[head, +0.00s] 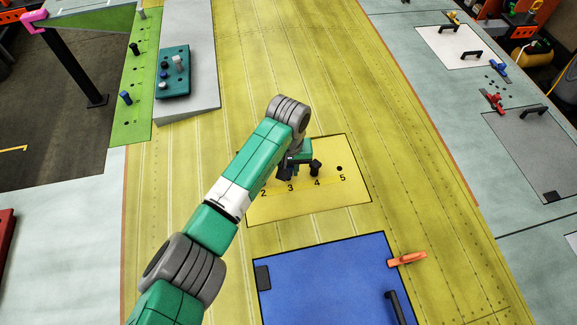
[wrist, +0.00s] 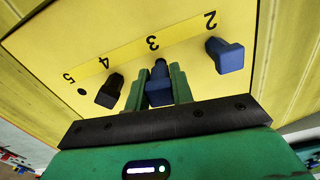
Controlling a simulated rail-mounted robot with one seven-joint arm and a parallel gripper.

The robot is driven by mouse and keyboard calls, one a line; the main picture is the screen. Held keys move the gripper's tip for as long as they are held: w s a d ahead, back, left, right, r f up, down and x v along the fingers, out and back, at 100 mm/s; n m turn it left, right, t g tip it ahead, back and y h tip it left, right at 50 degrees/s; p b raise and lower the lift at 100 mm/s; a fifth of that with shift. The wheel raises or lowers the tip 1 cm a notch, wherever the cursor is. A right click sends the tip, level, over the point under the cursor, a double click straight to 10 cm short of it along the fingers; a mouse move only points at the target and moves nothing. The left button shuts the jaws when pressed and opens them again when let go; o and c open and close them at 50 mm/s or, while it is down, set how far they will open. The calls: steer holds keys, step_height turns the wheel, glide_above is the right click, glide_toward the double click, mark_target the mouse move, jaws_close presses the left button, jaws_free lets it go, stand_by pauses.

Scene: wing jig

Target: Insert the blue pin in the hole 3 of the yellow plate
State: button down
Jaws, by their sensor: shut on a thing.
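The yellow plate (head: 335,200) lies flat, with numbers 2 to 5 visible; it also shows in the wrist view (wrist: 75,45). My gripper (head: 290,170) is over the plate by number 3. In the wrist view my gripper (wrist: 155,90) is shut on a blue pin (wrist: 158,92), its lower end at or just over hole 3. I cannot tell how deep it sits. Another blue pin (wrist: 228,56) stands at number 2, hidden by my arm in the head view. A black pin (head: 316,167) stands at number 4, also in the wrist view (wrist: 109,91). Hole 5 (wrist: 82,92) is empty.
A green block with several pins (head: 174,85) is on a grey ramp (head: 205,60) at the upper left. A blue panel (head: 330,275) with an orange clamp (head: 407,259) lies in front of the plate. Pins 2 and 4 flank my fingers closely.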

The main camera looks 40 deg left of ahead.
steer(key=shift+f+b, duration=0.5)
steer(key=shift+f, duration=0.6)
steer(key=c, duration=1.1)
jaws_free()
steer(key=shift+c, duration=0.2)
step_height(320, 180, up, 8)
step_height(320, 180, up, 7)
steer(key=p, duration=0.7)
